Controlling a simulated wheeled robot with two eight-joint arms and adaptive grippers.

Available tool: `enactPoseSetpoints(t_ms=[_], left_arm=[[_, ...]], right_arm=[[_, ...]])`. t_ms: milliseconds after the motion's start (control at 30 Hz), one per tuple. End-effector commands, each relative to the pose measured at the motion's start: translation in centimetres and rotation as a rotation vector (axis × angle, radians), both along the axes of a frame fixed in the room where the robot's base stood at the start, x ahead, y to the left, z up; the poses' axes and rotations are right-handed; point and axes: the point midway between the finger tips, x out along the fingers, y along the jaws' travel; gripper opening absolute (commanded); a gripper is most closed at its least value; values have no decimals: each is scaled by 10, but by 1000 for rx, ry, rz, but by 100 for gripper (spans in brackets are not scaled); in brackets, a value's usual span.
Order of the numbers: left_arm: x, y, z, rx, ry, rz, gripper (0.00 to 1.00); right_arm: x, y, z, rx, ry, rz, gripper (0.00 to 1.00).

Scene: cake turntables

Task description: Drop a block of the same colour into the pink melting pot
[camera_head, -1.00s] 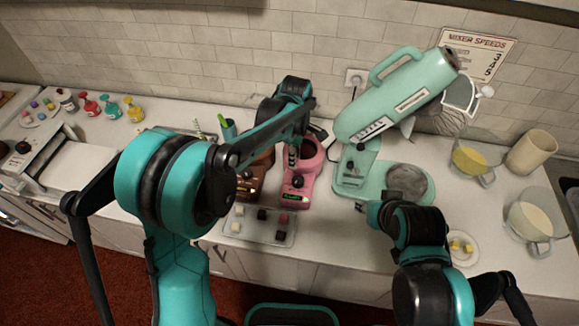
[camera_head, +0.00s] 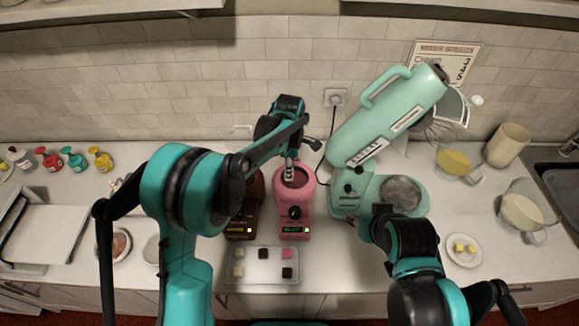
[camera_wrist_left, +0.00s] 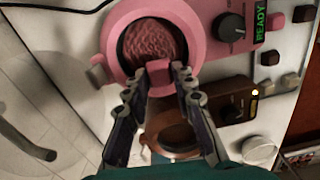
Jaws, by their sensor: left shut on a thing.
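The pink melting pot (camera_head: 295,211) stands on the counter behind the block tray. In the left wrist view its pink rim (camera_wrist_left: 112,58) surrounds a round opening with a rippled reddish-pink surface inside. My left gripper (camera_head: 289,177) is over the pot's opening. In the left wrist view it is shut on a pink block (camera_wrist_left: 159,72), held between the fingertips over the near edge of the opening. Another pink block (camera_head: 287,253) lies in the clear tray (camera_head: 250,281). My right gripper (camera_head: 368,222) is near the mixer's base, mostly hidden by its own arm.
A brown melting pot (camera_head: 243,223) stands just left of the pink one. The tray also holds pale and dark brown blocks. A mint mixer (camera_head: 385,120) stands at the right, with bowls and jugs beyond it. Coloured bottles (camera_head: 75,158) stand at the left.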

Motion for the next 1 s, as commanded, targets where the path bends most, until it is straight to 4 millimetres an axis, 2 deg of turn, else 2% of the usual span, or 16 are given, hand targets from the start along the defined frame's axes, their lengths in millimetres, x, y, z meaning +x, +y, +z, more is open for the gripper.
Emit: enactPoseSetpoints(t_ms=[100,333,367,433,767,867,1000], left_arm=[[0,0,-8,0,0,0,6],[0,0,-7,0,0,0,6],[0,0,-7,0,0,0,30],[0,0,-7,0,0,0,49],[0,0,-5,0,0,0,49],[0,0,3,0,0,0,49],[0,0,28,0,0,0,49]], right_arm=[[0,0,-5,0,0,0,40],[0,0,-4,0,0,0,40],[0,0,-4,0,0,0,40],[0,0,-4,0,0,0,40],[0,0,-4,0,0,0,40],[0,0,-4,0,0,0,40],[0,0,-4,0,0,0,40]])
